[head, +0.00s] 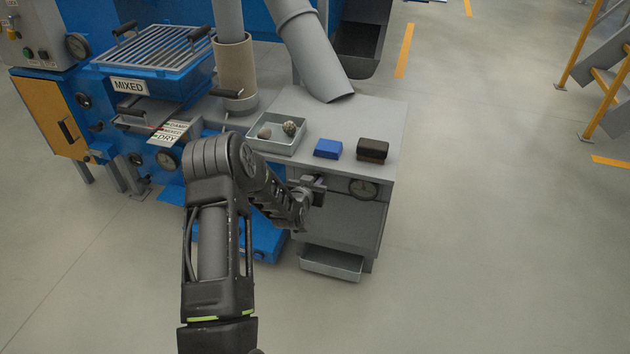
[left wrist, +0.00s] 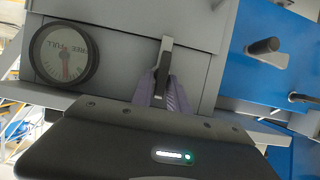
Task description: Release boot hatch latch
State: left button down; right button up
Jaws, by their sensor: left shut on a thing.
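The boot hatch latch is a small grey upright lever (left wrist: 165,55) on the front of the grey boot housing (head: 375,210). My left gripper (head: 308,187) is at the upper left of that front face. In the left wrist view the fingers of my left gripper (left wrist: 163,88) are shut on the latch lever, whose upper end sticks out past the fingertips. In the head view the gripper hides most of the latch. My right gripper is not in view.
A round gauge (head: 363,189) marked FREE and FULL (left wrist: 65,54) sits beside the latch. On the housing top are a grey tray (head: 262,145) with two lumps, a blue block (head: 327,149) and a dark block (head: 373,150). A metal tray (head: 332,263) is low in front.

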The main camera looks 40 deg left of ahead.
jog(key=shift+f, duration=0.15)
pick_arm(q)
jog(key=shift+s+a+f+n+h+b, duration=0.1)
jog(key=shift+a+f+n+h+b, duration=0.1)
jog(key=shift+n+b, duration=0.35)
jog(key=shift+a+f+n+h+b, duration=0.1)
jog(key=shift+n+h+b, duration=0.15)
jog(key=shift+b, duration=0.5)
jog(key=shift+s+a+f+n+t+h+b, duration=0.15)
jog(key=shift+n+t+h+b, duration=0.7)
jog(key=shift+n, duration=1.15)
jog(key=shift+a+f+n+t+h+b, duration=0.25)
jog(key=shift+n+t+h+b, duration=0.55)
jog(key=shift+n, duration=1.2)
jog(key=shift+s+a+f+n+t+h+b, duration=0.15)
jog(key=shift+n+t+h+b, duration=0.7)
jog(key=shift+n, duration=1.15)
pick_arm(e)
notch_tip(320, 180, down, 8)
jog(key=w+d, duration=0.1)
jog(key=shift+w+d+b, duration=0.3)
pick_arm(q)
jog(key=shift+w+y, duration=0.15)
jog(key=shift+y, duration=0.1)
jog(key=c, duration=1.5)
grip_release()
